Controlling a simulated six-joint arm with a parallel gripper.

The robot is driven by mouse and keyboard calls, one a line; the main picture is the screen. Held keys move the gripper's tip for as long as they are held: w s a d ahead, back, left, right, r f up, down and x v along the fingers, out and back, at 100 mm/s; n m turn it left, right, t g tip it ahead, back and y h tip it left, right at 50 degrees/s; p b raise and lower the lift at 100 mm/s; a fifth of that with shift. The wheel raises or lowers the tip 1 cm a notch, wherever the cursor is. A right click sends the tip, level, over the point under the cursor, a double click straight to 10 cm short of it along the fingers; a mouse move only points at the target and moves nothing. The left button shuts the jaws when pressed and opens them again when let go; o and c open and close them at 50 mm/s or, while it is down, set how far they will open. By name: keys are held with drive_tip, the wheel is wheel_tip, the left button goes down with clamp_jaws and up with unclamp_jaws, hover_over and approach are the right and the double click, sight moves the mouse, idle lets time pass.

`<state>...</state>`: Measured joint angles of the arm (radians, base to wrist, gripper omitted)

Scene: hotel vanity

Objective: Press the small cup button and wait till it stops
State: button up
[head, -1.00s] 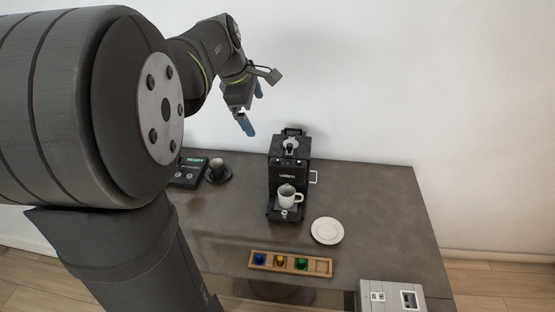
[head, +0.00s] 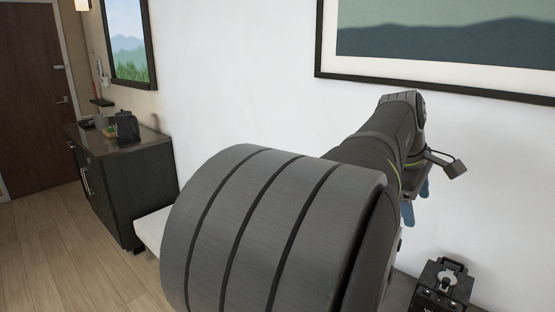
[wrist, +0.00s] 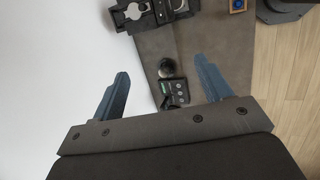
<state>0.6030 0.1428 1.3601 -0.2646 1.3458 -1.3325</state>
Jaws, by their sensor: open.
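My gripper (head: 416,200) is open and empty, raised in front of the white wall in the head view. In the wrist view its two blue fingers (wrist: 161,66) are spread wide, well above the counter. A black control pad (wrist: 178,94) with a small lit screen and several buttons lies below, between the fingers in the picture. Its button symbols are too small to read. The black coffee machine (head: 441,286) shows only its upper part at the lower right of the head view. It also shows from above in the wrist view (wrist: 140,13).
A dark cup (wrist: 165,68) stands beside the pad in the wrist view. A wooden capsule tray (wrist: 237,8) shows partly at the top. The head view also has a dark cabinet (head: 122,190) with a black kettle (head: 127,127), a door (head: 30,100) and a framed picture (head: 440,50).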

clamp_jaws()
idle(1.4)
